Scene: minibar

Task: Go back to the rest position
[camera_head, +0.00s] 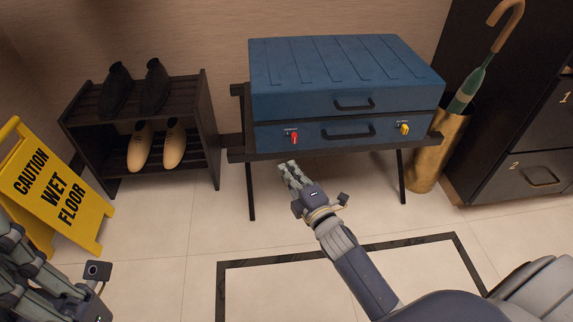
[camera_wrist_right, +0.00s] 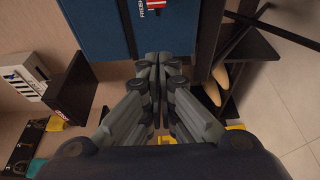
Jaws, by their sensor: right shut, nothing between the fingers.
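My right gripper (camera_head: 289,172) is shut and empty in the head view. It is in front of and below the left part of the blue suitcase (camera_head: 350,75), apart from it as far as I can tell. It also shows in the right wrist view (camera_wrist_right: 158,62), with its fingers together. The suitcase is closed and lies on a dark folding rack (camera_head: 240,155), with a red latch (camera_head: 294,138) and a yellow latch (camera_head: 404,129) on its front. My left arm shows at the lower left of the head view, folded close to me; its fingertips are not clearly seen.
A yellow wet-floor sign (camera_head: 55,190) stands at the left. A dark shoe rack (camera_head: 205,130) holds black and tan shoes. A gold umbrella stand (camera_head: 437,160) with a green umbrella (camera_head: 470,85) stands right, beside dark drawers (camera_head: 530,165). The tiled floor in front is clear.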

